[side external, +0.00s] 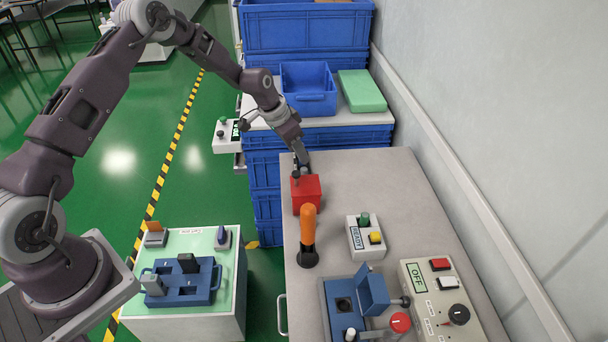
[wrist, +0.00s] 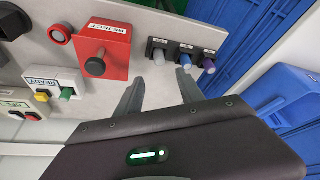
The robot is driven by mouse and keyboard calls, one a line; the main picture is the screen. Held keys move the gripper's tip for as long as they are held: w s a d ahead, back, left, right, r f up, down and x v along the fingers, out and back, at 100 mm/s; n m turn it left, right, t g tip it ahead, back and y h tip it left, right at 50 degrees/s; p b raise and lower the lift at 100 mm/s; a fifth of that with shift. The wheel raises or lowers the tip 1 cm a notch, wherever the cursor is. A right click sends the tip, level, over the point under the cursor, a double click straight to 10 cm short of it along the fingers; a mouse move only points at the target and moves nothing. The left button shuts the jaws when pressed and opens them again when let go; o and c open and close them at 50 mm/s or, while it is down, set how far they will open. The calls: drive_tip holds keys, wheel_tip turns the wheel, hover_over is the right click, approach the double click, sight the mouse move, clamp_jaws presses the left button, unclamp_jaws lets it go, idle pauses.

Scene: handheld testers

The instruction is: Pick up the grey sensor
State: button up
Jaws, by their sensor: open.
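In the wrist view, three small cylindrical pieces stand in a row along the table edge, with dark labelled mounts: a grey one (wrist: 159,56), a blue-grey one (wrist: 185,60) and a purple one (wrist: 208,66). The grey one looks like the grey sensor. My gripper (wrist: 160,76) is open and empty, and in this view its fingertips lie just below the grey piece, one to each side. In the side view my gripper (side external: 302,163) is at the far end of the grey table, beyond the red box. The sensors cannot be made out there.
A red REJECT box (wrist: 104,50) with a dark knob stands close to my gripper. The orange-handled tool (side external: 308,230), READY button box (side external: 366,236) and OFF panel (side external: 440,300) are nearer. Blue crates (side external: 307,28) stand behind the table; a wall runs along its right.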

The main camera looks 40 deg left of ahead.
sight(303, 169)
drive_tip(key=x, duration=0.5)
drive_tip(key=s+x, duration=0.1)
drive_tip(key=x, duration=0.1)
drive_tip(key=shift+w+a+f, duration=0.2)
drive_tip(key=shift+f, duration=0.35)
clamp_jaws()
